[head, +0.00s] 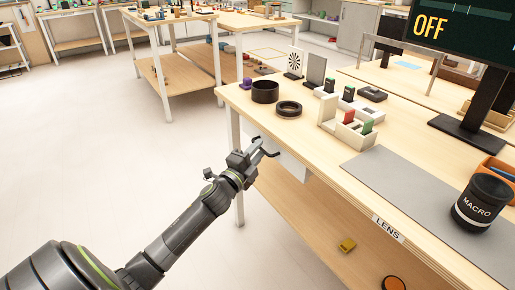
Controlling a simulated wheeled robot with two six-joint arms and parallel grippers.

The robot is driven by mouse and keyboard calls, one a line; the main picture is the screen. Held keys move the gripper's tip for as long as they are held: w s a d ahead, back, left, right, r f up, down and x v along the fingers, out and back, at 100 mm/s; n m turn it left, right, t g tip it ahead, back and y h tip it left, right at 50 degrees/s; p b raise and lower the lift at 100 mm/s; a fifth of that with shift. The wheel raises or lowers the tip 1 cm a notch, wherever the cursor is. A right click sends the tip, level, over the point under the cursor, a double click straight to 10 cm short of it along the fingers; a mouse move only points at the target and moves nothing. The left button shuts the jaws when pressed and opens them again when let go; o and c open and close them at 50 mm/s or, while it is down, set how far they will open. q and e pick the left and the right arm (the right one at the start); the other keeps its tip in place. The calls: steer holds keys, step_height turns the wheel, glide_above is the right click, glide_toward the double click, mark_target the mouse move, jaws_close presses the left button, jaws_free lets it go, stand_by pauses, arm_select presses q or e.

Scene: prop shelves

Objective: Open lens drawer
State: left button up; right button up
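A label reading LENS (389,229) is on the front edge of the wooden table (330,180) at the right. I cannot make out a separate drawer front, gap or handle around it. My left gripper (265,149) is in front of the table's front edge, left of and well away from the label. Its two fingers look spread apart, with nothing seen between them. A pale panel (291,164) hangs below the tabletop just behind the gripper; I cannot tell whether they touch. My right gripper is not in view.
A black MACRO lens (482,203) stands on a grey mat (420,205) on the tabletop. Black rings (289,109) and a card holder (347,127) stand farther back. A lower shelf (300,222) holds small items. Open floor (90,150) lies left.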

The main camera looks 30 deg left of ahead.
arm_select(q)
steer(key=shift+w, duration=0.25)
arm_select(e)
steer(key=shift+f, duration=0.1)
arm_select(q)
jaws_close()
steer(key=shift+s, duration=0.15)
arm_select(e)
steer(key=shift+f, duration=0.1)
